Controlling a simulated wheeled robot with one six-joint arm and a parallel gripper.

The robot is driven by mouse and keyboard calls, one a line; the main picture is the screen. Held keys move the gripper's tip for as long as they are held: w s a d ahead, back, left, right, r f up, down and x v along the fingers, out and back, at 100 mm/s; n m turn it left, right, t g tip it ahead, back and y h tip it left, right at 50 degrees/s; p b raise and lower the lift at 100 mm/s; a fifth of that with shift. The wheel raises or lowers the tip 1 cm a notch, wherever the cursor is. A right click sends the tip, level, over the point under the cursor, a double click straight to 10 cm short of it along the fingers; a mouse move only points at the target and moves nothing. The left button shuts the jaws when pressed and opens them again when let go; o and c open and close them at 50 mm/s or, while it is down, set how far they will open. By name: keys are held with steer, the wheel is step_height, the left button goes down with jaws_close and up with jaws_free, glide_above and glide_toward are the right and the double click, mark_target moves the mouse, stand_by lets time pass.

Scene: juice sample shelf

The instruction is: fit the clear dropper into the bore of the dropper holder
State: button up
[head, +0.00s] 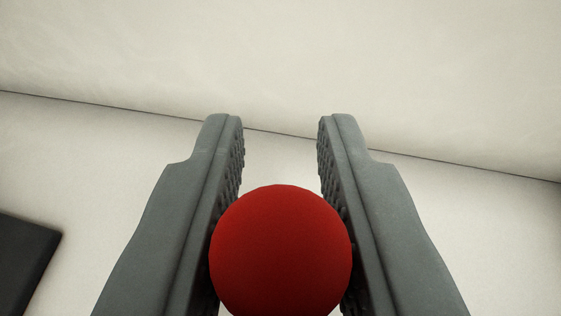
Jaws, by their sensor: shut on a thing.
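My gripper (281,125) reaches up from the bottom of the head view, its two grey ribbed fingers on either side of a red round bulb. The gripper is shut on this bulb, which I take for the top of the dropper (281,250). The bulb sits low between the fingers, well back from their tips, and hides whatever is below it. No clear part of the dropper shows. The dropper holder and its bore are not in view.
A dark flat thing (22,262) with a straight edge lies at the lower left. A pale surface (110,150) spreads beyond the fingers. A thin dark line crosses it and meets another pale plain surface (280,50) above. Both look bare.

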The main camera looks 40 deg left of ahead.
steer(key=shift+f, duration=0.25)
steer(key=o, duration=0.8)
steer(key=shift+c, duration=0.2)
steer(key=v, duration=1.7)
steer(key=s+d+r+m+t+h, duration=0.1)
steer(key=s+d, duration=0.4)
steer(key=d, duration=0.5)
steer(key=s+d+r+m+t+h, duration=0.1)
steer(key=s+d+m+t+h, duration=0.3)
steer(key=d, duration=0.5)
steer(key=s+d+r+m+t+h, duration=0.1)
steer(key=s+d+m+t+h, duration=0.1)
steer(key=s+d, duration=0.5)
steer(key=d+m+h, duration=0.1)
steer(key=d+h, duration=0.1)
steer(key=d, duration=0.1)
steer(key=shift+s+d+m+t, duration=0.3)
